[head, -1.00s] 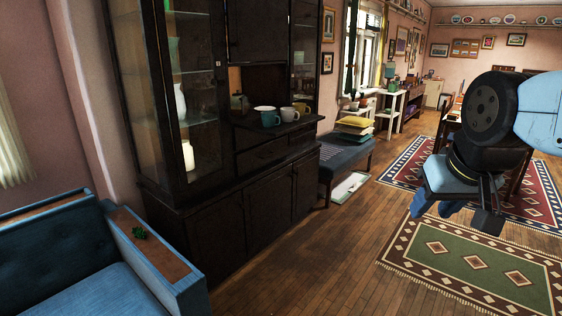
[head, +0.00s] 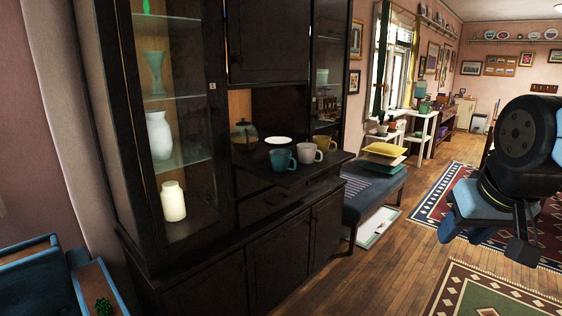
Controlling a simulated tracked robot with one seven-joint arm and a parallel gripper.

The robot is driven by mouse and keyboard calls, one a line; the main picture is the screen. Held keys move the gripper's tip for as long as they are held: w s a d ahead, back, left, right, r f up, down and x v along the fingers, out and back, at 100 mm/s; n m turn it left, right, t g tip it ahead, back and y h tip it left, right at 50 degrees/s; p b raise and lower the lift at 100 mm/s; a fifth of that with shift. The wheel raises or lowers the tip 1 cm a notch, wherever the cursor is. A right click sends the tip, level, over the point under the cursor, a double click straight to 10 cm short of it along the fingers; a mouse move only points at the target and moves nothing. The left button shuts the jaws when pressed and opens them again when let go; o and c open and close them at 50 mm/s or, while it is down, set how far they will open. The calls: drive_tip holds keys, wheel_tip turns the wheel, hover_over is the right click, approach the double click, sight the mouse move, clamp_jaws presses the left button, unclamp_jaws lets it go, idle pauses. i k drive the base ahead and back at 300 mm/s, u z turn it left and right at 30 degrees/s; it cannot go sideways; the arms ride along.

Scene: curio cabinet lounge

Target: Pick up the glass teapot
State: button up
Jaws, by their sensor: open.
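The glass teapot (head: 244,135) stands in the open niche of the dark cabinet (head: 275,206). It looks dark and see-through, and it sits at the back left of the niche. A teal mug (head: 283,160), a white bowl or saucer (head: 278,140), a pale mug (head: 309,153) and a yellow mug (head: 326,144) stand to its right on the pull-out shelf. My gripper (head: 492,236) is at the right edge of the head view, open and empty, far from the teapot.
A glass-doored case with a white vase (head: 159,135) and a pale jar (head: 173,201) is left of the niche. A blue armchair (head: 35,285) is at lower left. A bench (head: 372,190) with cushions stands right of the cabinet. Wooden floor (head: 400,264) lies open in front.

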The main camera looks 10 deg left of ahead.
sight(244, 136)
drive_tip(key=z, duration=0.1)
drive_tip(key=i, duration=1.85)
drive_tip(key=u, duration=2.65)
drive_tip(key=i, duration=0.2)
drive_tip(key=z, duration=3)
